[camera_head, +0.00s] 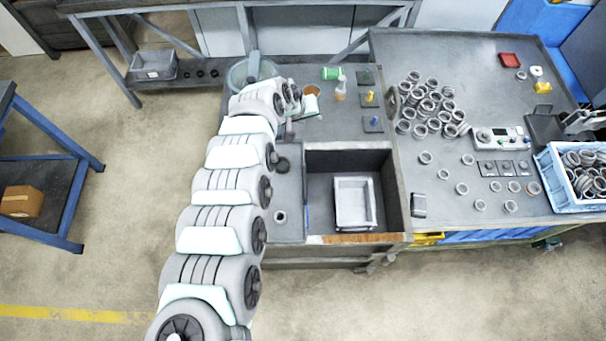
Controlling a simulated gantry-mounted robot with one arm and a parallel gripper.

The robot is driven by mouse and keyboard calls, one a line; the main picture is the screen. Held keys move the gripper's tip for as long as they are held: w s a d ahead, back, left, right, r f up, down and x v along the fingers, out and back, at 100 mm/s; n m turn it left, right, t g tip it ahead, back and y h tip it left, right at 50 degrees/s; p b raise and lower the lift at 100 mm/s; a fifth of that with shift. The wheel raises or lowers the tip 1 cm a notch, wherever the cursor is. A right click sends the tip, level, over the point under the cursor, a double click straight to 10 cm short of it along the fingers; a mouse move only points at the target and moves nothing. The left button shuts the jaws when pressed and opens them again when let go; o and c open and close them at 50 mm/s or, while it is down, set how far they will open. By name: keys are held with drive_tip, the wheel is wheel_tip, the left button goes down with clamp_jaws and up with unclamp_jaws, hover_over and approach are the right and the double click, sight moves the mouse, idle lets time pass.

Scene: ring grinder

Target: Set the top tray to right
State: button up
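A pale grey-white rectangular tray (339,204) sits inside a dark open-topped bin (399,205) set into the workbench, right of my arm. It stands near the middle of the bin, towards the front, and looks empty. I cannot tell from this view whether it is one tray or a stack. My gripper (290,131) is at the far end of my arm, over the bench behind and left of the bin, apart from the tray. It is small and partly hidden by the arm, so its fingers are unclear.
Many metal rings (427,105) lie on the right table. A blue crate (567,203) of rings stands at its right edge, near a control box (499,139). Small fixtures, a bottle (341,89) and a cup (312,103) stand behind the bin. Bin walls surround the tray.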

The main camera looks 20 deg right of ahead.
sight(304, 178)
drive_tip(key=s+a+f+m+g+y, duration=0.1)
drive_tip(key=s+a+f+g+y, duration=0.25)
drive_tip(key=s+a, duration=0.6)
drive_tip(key=d+f, duration=0.1)
drive_tip(key=f, duration=0.2)
drive_tip(key=s+d+f, duration=0.1)
drive_tip(key=f, duration=0.6)
drive_tip(key=shift+s+d+p, duration=0.3)
drive_tip(key=shift+d+p, duration=0.05)
drive_tip(key=shift+d, duration=0.05)
drive_tip(key=shift+c, duration=0.4)
clamp_jaws()
